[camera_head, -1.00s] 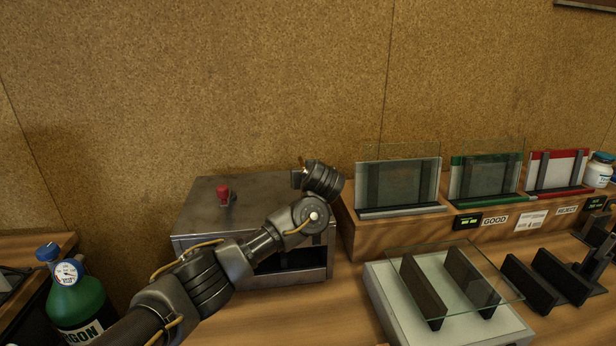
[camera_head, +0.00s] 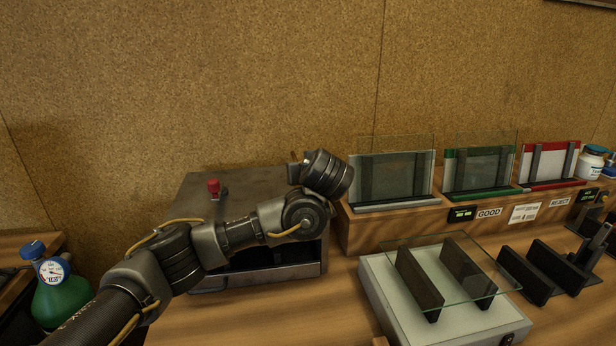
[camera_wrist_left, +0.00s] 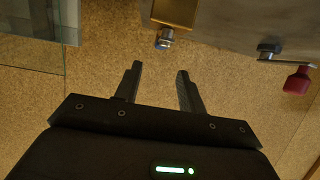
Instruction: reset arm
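My left arm comes in from the left in the head view, passing in front of a grey metal box. Its wrist (camera_head: 325,175) is raised beside the box's right end, and its fingers are hidden there. In the left wrist view my left gripper (camera_wrist_left: 160,88) is open, with two dark fingers apart and nothing between them. Beyond the fingers is the brown corkboard wall. My right arm and gripper do not show.
The metal box (camera_head: 196,205) has a red-knobbed lever (camera_head: 214,188). Glass panes stand in a grey rack (camera_head: 392,180) and a green rack (camera_head: 480,172), left of a red rack (camera_head: 549,164). A pane (camera_head: 450,270) rests on dark blocks over a white panel. A green bottle (camera_head: 62,303) stands left.

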